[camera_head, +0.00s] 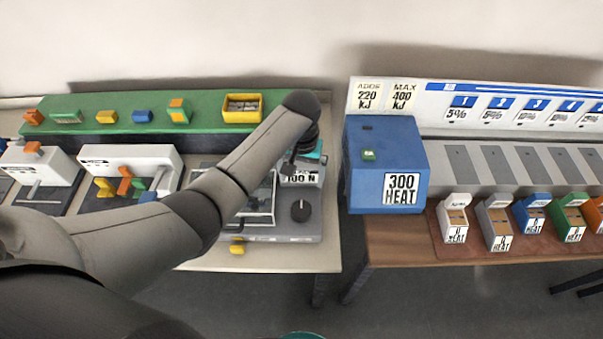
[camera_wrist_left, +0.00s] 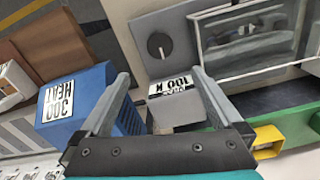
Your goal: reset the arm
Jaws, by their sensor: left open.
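My left arm reaches in from the left across the left bench in the head view. My left gripper (camera_head: 306,160) points down, partly hidden by my own wrist, over the grey machine with the 100 N label (camera_head: 300,180). In the left wrist view the two fingers of my left gripper (camera_wrist_left: 160,73) are wide apart with nothing between them. The 100 N label (camera_wrist_left: 172,88) and the machine's dark knob (camera_wrist_left: 159,45) show beyond the fingers. My right gripper is not seen.
A blue box marked 300 HEAT (camera_head: 385,175) stands just right of the gripper, across the gap between benches. A yellow bin (camera_head: 243,117) sits behind on a green strip. Several coloured heat boxes line the right bench (camera_head: 400,240).

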